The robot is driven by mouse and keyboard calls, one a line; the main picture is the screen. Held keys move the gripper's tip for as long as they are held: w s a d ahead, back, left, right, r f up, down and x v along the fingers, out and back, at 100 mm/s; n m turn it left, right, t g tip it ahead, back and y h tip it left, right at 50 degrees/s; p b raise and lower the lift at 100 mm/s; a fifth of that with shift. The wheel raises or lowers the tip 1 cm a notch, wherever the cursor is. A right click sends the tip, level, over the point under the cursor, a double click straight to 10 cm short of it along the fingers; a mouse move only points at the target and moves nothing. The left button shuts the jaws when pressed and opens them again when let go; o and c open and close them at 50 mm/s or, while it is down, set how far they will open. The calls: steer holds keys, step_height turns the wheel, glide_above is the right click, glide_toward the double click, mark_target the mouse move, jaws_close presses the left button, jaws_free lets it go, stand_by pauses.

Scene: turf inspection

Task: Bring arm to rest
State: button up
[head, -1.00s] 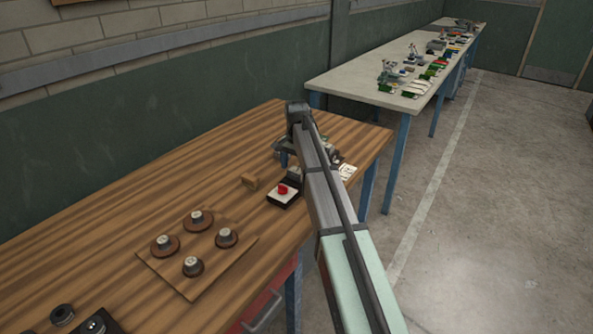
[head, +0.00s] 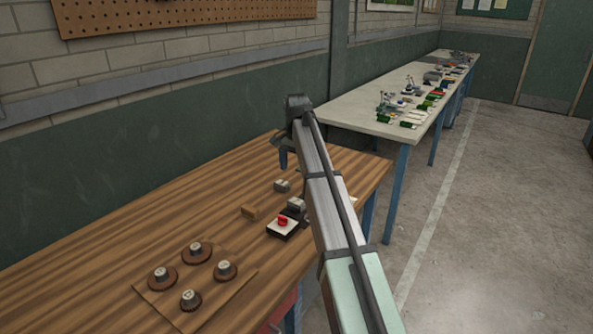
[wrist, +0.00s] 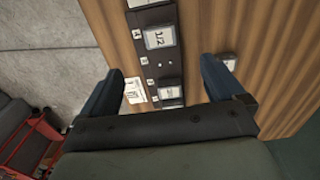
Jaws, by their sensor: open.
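My gripper (head: 284,158) hangs at the end of my raised arm, above the right part of the wooden table (head: 150,222). Only a bit of a blue finger shows in the head view; my arm hides the rest. In the wrist view my gripper (wrist: 165,75) has its two blue fingers wide apart with nothing held between them. Beneath it lies a dark panel (wrist: 152,68) bearing grey blocks, the upper one marked 1/2 (wrist: 160,37). A white label card (wrist: 135,90) lies beside the panel, close to the left finger in the picture.
A red-topped device (head: 283,224), a small wooden block (head: 249,211) and a grey block (head: 282,185) stand on the table. A board (head: 212,297) with several round knobs is nearer. A pale bench (head: 365,117) with many parts stands behind. The floor at right is clear.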

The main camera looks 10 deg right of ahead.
steer(key=w+d+f+m+t, duration=0.1)
steer(key=d+f, duration=0.4)
steer(key=d, duration=0.6)
steer(key=w+d+f+m+t, duration=0.2)
steer(key=d+f, duration=0.4)
steer(key=d, duration=0.4)
steer(key=w+d+f+m+t, duration=0.1)
steer(key=d+f, duration=0.4)
steer(key=d, duration=0.6)
steer(key=s+d+f, duration=0.3)
steer(key=d+f, duration=0.2)
steer(key=f, duration=0.3)
steer(key=s+a+f+n+g+y, duration=0.1)
steer(key=s+a+f+n+g, duration=0.2)
steer(key=s+a+f, duration=1.1)
steer(key=s+a+f+n+g, duration=0.2)
steer(key=s+a+f+n, duration=0.1)
steer(key=s+a+f, duration=1.1)
steer(key=s+a+f+n+g, duration=0.2)
steer(key=s+f, duration=0.1)
steer(key=s, duration=0.8)
steer(key=s+a+f+n+g, duration=0.2)
steer(key=s+a+f, duration=0.1)
steer(key=s, duration=0.8)
steer(key=s+a+f+n+g+h, duration=0.1)
steer(key=s+a+f+n, duration=0.2)
steer(key=s, duration=0.8)
steer(key=shift+a+f+g, duration=0.2)
steer(key=shift+f+g, duration=0.15)
steer(key=shift+g, duration=0.05)
